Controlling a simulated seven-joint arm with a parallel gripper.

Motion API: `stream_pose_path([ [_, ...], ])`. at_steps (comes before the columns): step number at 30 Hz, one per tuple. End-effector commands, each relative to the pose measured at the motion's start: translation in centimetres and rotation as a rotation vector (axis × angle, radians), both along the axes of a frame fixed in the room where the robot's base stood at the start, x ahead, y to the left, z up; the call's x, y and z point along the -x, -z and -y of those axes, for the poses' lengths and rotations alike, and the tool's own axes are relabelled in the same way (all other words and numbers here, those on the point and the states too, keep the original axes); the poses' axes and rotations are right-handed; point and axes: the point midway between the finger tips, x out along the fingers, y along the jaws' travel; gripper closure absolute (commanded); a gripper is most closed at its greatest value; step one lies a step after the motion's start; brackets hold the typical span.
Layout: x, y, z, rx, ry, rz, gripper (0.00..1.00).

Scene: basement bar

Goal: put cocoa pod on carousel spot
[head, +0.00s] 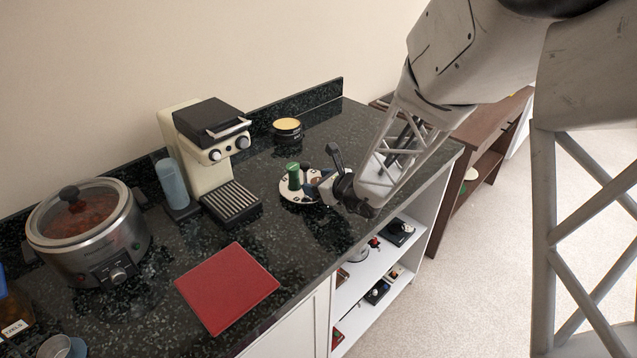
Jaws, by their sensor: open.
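A round white carousel (292,203) with a green upright post (294,176) stands on the dark counter, right of the coffee machine. Small dark and coloured items sit around the post, too small to tell apart. I cannot pick out the cocoa pod for sure. My gripper (322,177) is at the right side of the carousel, low over the counter, with its jaws open. One dark finger points up and away. The gripper and wrist hide part of the carousel's right side. I cannot tell whether the jaws touch anything.
A cream coffee machine (197,133), a blue bottle (173,183) and a steel slow cooker (88,228) stand left. A red mat (227,287) lies in front. White shelves (372,300) below hold small items.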

Motion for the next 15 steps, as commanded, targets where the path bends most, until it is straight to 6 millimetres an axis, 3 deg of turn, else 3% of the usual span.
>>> stream_pose_path([
  [15,0.83,-0.79,0.83,0.000,0.001,0.000,0.34],
])
